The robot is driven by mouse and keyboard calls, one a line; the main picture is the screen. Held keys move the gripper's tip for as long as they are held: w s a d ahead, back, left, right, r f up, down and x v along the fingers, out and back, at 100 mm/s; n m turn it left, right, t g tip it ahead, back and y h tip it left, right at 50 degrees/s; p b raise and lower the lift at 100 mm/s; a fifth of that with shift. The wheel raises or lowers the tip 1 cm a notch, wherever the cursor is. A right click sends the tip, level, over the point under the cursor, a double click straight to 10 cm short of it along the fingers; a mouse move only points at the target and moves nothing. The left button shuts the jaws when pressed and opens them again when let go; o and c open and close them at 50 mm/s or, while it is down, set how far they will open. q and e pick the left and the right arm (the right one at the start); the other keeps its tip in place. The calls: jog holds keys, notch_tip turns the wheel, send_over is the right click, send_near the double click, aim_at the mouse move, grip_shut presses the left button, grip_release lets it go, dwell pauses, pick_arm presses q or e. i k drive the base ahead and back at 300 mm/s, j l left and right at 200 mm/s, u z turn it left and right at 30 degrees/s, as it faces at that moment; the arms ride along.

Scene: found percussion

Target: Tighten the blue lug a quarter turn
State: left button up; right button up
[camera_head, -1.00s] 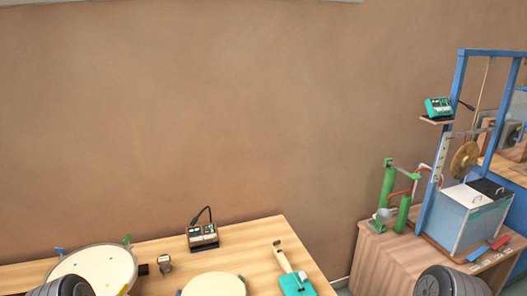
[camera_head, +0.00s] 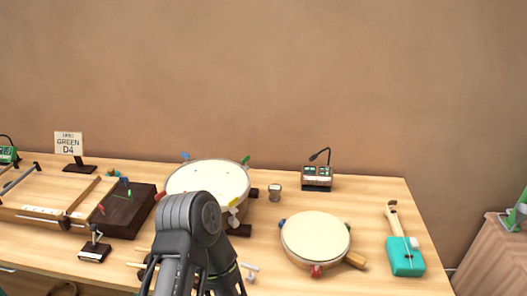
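A large drum (camera_head: 207,178) with a pale head stands on the table left of centre. A blue lug (camera_head: 185,156) shows at its far left rim, and a green lug (camera_head: 245,160) at its far right rim. A smaller round drum (camera_head: 315,238) to the right has another blue lug (camera_head: 281,223) at its left edge and a red lug (camera_head: 316,271) at its front. My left arm's dark links cover the large drum's front. Neither gripper can be made out. My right arm is out of view.
A small meter (camera_head: 317,177) stands behind the drums. A teal stringed instrument (camera_head: 405,255) lies at the right. Small tools lie near my arm.

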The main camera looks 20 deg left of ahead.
aim_at(186, 156)
jog(key=u, duration=1.25)
